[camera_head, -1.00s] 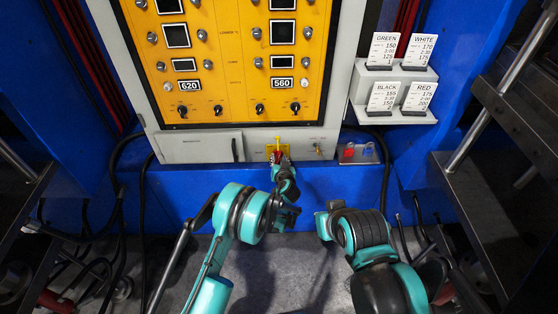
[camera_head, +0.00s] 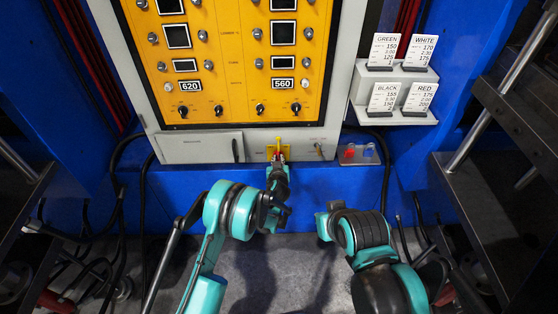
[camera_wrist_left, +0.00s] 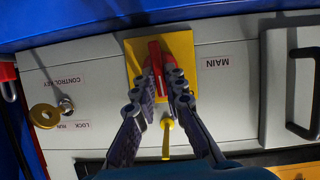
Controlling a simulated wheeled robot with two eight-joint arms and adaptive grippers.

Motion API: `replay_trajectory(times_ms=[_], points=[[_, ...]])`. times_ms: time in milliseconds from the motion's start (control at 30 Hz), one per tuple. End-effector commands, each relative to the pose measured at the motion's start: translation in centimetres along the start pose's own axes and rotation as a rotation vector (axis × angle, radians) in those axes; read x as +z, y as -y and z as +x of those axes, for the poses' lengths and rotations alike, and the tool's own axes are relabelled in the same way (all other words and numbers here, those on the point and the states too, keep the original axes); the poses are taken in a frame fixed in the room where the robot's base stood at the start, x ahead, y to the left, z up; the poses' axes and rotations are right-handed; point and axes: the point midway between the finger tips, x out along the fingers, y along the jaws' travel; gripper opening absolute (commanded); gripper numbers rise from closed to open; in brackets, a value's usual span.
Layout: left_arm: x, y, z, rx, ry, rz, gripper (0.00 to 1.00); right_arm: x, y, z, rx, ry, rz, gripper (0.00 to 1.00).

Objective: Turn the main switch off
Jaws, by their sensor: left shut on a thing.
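The main switch has a red handle (camera_wrist_left: 155,56) on a yellow plate (camera_wrist_left: 132,62) beside the upside-down "MAIN" label in the left wrist view. In the head view, its yellow plate (camera_head: 270,151) is at the bottom of the control panel. My left gripper (camera_head: 279,160) reaches up to it and is shut on the red handle. Its two fingers (camera_wrist_left: 163,76) flank the handle in the wrist view and hide part of it. A yellow rod-like piece (camera_wrist_left: 167,138) shows between the fingers. My right gripper (camera_head: 325,222) is low at centre right, away from the panel; its jaws are unclear.
A key switch with a brass tag (camera_wrist_left: 46,115) sits beside the main switch. A handled drawer front (camera_head: 200,147) is left of it. Card racks (camera_head: 398,92) stand farther right, and dark frames flank both sides.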

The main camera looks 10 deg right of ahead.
Motion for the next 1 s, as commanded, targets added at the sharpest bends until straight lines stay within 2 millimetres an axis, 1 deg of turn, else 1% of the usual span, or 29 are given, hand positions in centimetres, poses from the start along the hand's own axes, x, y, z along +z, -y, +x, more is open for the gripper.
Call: replay_trajectory(times_ms=[200, 500, 733, 1000], points=[[0.04, 0.50, 0.03, 0.076, 0.000, -0.191, 0.00, 0.00, 0.00, 0.00, 0.000, 0.000, 0.000, 0.00], [0.16, 0.82, 0.07, 0.177, -0.001, -0.432, 0.00, 0.00, 0.00, 0.00, 0.000, 0.000, 0.000, 0.00], [0.30, 1.01, 0.12, 0.232, 0.000, -0.566, 0.00, 0.00, 0.00, 0.00, 0.000, 0.000, 0.000, 0.00], [0.36, 1.04, 0.14, 0.267, 0.000, -0.646, 0.00, 0.00, 0.00, 0.00, 0.000, 0.000, 0.000, 0.00]])
